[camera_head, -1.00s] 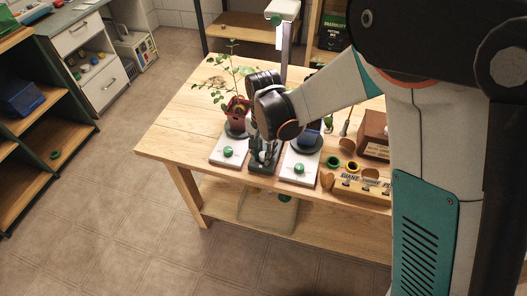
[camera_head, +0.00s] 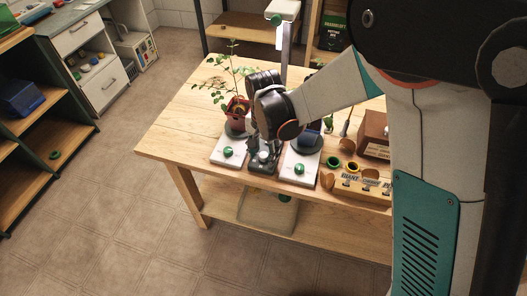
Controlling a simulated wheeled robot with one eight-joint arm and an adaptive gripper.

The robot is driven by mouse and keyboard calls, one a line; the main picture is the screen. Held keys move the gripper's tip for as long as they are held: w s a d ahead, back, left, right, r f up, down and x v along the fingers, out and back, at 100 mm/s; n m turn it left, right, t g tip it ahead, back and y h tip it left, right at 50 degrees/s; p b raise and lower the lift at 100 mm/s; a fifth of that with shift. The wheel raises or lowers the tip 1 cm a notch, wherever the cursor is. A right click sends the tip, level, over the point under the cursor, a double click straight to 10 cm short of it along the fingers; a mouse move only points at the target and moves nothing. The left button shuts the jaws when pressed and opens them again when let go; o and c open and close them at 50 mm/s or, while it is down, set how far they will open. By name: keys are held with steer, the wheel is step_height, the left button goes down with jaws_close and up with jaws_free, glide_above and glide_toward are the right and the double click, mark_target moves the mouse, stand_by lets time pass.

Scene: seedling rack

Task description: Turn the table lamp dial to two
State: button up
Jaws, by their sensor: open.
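The lamp (camera_head: 284,45) shows as a pale upright post behind my gripper, with its head at the top edge of the picture. A dark green base (camera_head: 262,170) sits at the table's front edge between two white plates, and it appears to carry a small pale dial, largely covered by my fingers. My gripper (camera_head: 263,156) points down over this base with its fingers open around the dial area. I cannot tell whether they touch the dial, and its setting is too small to read.
White plates with green knobs stand close on the left (camera_head: 228,152) and right (camera_head: 299,169). A red pot (camera_head: 237,122) with a leafy plant is behind the left plate. A labelled wooden rack (camera_head: 352,184) and a brown box (camera_head: 374,132) are further right. The table's left end is clear.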

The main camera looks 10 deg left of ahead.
mark_target(264, 154)
step_height(264, 154, up, 12)
stand_by(0.5)
stand_by(0.3)
